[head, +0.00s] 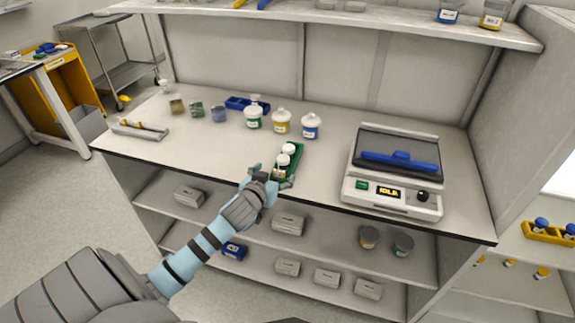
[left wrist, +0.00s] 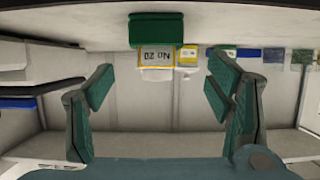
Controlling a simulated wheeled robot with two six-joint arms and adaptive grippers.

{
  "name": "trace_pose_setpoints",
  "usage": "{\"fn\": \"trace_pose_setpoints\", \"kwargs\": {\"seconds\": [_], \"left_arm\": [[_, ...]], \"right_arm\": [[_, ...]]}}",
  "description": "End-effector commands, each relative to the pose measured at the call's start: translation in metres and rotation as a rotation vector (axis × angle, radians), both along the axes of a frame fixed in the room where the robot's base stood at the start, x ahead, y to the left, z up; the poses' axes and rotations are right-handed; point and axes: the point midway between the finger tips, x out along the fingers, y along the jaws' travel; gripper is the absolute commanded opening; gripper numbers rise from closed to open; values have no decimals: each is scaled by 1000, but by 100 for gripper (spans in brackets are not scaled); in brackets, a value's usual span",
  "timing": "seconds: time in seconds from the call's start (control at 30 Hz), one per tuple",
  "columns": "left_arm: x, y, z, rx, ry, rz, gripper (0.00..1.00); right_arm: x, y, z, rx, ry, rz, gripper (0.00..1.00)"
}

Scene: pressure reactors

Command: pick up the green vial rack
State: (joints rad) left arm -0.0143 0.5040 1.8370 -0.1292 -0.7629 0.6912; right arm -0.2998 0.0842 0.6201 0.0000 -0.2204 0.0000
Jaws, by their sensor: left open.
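The green vial rack (head: 298,158) sits near the front edge of the worktop and holds white-capped vials (head: 284,161). My left gripper (head: 272,181) is at the front end of the rack and overlaps it in the head view, so part of the rack is hidden. In the left wrist view, which appears upside down, the rack's green end (left wrist: 155,30) lies ahead, across the gap between the spread fingers. The left gripper (left wrist: 160,92) is open with nothing between its fingers. My right gripper is not in view.
White-lidded jars with green, yellow (head: 281,123) and blue labels stand behind the rack. A blue rack (head: 240,103) is further back. A shelf (head: 350,22) hangs above.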

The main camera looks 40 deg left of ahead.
Motion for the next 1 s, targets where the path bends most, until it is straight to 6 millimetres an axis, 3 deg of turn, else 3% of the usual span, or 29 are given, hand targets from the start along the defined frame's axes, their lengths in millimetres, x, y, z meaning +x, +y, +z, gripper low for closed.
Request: {"fn": "trace_pose_setpoints", "kwargs": {"seconds": [0.4, 0.63, 1.0], "left_arm": [[59, 17, -31, 0, 0, -1, 73], [62, 18, -30, 2, 2, -3, 73], [62, 18, -30, 2, 1, -3, 18]], "right_arm": [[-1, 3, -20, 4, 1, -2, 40], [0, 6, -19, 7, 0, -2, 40], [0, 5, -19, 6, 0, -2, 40]]}}
